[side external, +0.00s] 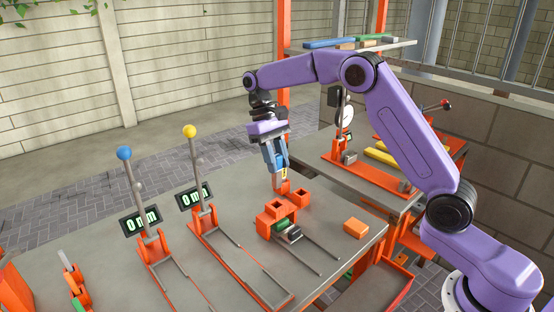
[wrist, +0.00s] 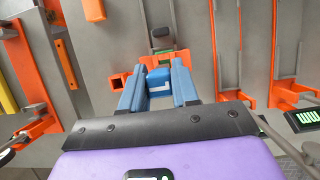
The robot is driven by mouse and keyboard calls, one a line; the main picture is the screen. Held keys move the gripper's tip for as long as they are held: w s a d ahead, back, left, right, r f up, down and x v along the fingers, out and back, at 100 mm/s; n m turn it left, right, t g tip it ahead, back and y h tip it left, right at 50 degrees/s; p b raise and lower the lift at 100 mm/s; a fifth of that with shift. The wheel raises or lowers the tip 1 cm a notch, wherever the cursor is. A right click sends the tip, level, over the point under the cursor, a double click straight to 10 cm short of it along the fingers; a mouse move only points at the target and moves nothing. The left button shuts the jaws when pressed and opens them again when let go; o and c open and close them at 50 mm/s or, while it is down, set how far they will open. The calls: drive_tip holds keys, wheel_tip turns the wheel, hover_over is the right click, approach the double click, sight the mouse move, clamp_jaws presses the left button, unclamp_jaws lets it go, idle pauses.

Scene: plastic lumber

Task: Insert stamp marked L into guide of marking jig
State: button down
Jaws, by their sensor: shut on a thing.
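My gripper (side external: 276,160) is shut on a blue block-like stamp (wrist: 158,76). In the wrist view the stamp sits between the two blue fingers, with a pale band near them; no letter is readable. The orange marking jig (side external: 268,222) stands on the grey table below. In the side view the fingertips are over the jig's rear part, close to an orange piece there.
An orange block (side external: 356,228) lies right of the jig. Two orange lever fixtures with a blue knob (side external: 124,153) and a yellow knob (side external: 189,131) stand to the left, beside 0 mm displays. Another bench (side external: 375,165) with orange fixtures is behind right.

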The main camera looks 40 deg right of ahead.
sight(277, 177)
drive_tip(key=shift+f, duration=2.75)
drive_tip(key=shift+f, duration=2.45)
drive_tip(key=c, duration=0.8)
unclamp_jaws()
drive_tip(key=v, duration=1.2)
drive_tip(key=shift+s, duration=0.1)
